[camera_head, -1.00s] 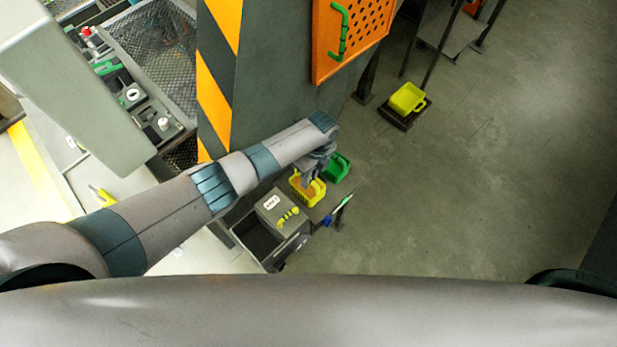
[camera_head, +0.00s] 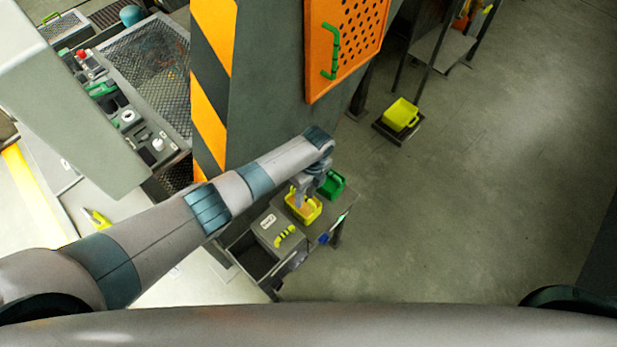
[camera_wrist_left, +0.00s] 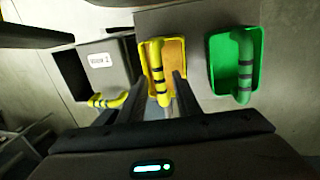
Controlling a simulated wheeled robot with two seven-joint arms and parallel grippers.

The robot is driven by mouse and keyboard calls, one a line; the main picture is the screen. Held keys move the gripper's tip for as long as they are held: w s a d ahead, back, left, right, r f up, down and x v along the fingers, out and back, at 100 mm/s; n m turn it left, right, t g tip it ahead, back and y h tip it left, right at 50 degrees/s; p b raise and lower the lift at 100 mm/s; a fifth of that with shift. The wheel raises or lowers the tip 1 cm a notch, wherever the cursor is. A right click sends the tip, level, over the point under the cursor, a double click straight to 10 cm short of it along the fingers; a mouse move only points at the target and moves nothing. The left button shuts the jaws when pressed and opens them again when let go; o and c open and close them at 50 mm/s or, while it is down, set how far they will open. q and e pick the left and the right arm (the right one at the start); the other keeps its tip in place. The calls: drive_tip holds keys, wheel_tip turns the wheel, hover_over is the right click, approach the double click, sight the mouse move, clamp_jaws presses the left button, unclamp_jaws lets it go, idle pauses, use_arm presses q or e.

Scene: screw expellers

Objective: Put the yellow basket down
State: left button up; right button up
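The yellow basket (camera_head: 304,213) stands upright on a small grey table (camera_head: 322,224), with tan material inside. In the left wrist view the yellow basket (camera_wrist_left: 172,54) has a yellow handle with black bands. My left gripper (camera_head: 305,190) is just above the basket. In the wrist view the left gripper's fingers (camera_wrist_left: 160,80) are apart, one on each side of the handle, with a gap showing between fingers and handle. My right gripper is not in view.
A green basket (camera_head: 333,186) stands close beside the yellow one. A grey box with a yellow banded handle (camera_head: 285,236) is on the other side. Another yellow container (camera_head: 400,115) sits on a low dark stand. A striped machine column (camera_head: 265,90) rises behind. The floor at right is clear.

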use_arm(q)
wheel_tip(320, 180, up, 11)
drive_tip(key=w+d+b, duration=0.1)
drive_tip(key=b, duration=0.1)
drive_tip(key=shift+w+d, duration=0.25)
